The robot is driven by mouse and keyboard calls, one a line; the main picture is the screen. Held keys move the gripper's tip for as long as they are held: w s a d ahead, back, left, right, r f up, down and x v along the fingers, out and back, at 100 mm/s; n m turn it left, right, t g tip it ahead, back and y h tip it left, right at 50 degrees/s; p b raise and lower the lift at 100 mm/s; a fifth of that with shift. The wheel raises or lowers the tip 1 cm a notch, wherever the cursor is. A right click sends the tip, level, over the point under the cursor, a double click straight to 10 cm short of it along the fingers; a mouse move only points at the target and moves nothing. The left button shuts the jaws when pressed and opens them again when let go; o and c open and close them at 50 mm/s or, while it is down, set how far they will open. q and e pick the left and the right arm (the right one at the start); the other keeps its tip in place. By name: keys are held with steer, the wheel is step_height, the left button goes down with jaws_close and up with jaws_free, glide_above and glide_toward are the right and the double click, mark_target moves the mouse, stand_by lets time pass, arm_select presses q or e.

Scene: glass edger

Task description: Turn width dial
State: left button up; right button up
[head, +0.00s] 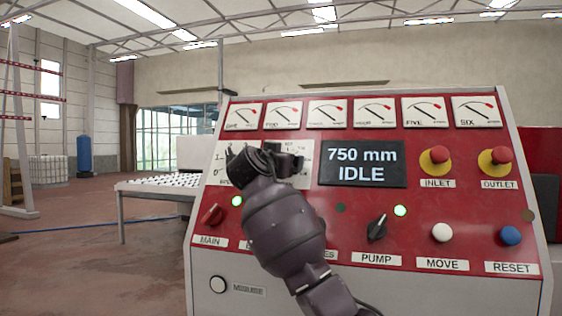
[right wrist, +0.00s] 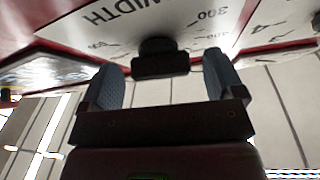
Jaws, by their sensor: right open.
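The width dial's white plate (head: 305,172) is on the red control panel, just left of the display, and my right gripper (head: 284,160) covers much of it in the head view. In the right wrist view, the plate is upside down with the word WIDTH and a scale with 300 on it. The black dial knob (right wrist: 160,62) shows there between the two fingertips of my open right gripper (right wrist: 161,72). There is a gap on each side of the knob, and no finger touches it. My left gripper is not in view.
The display (head: 362,164) reads 750 mm IDLE. Another white dial plate (head: 222,160) is left of the width dial. Below are the MAIN switch (head: 212,215), PUMP switch (head: 377,228) and two push buttons. Red INLET (head: 439,156) and OUTLET (head: 501,157) buttons stick out at right.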

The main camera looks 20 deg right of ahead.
steer(key=v, duration=1.1)
steer(key=shift+d, duration=0.15)
